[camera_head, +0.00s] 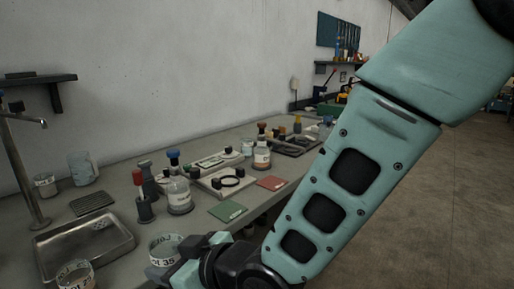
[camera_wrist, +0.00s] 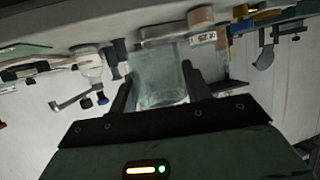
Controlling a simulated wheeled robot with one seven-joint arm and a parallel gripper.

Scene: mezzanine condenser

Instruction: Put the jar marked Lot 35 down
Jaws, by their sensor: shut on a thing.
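A clear jar with a white label reading "Lot 35" (camera_head: 163,248) is at the front edge of the counter in the head view. My gripper (camera_head: 192,262) reaches it from the right and is shut on it. In the wrist view the clear jar (camera_wrist: 158,76) sits between the two dark fingers of my gripper (camera_wrist: 157,88). My gripper and wrist hide part of the jar in the head view. I cannot tell whether its base touches the counter.
Another labelled jar (camera_head: 76,274) stands at lower left beside a metal sink tray (camera_head: 118,243). A jar (camera_head: 179,194), a green mat (camera_head: 228,211) and a red mat (camera_head: 271,183) lie further back. A tap (camera_head: 18,170) rises at left. Several tools crowd the counter's back.

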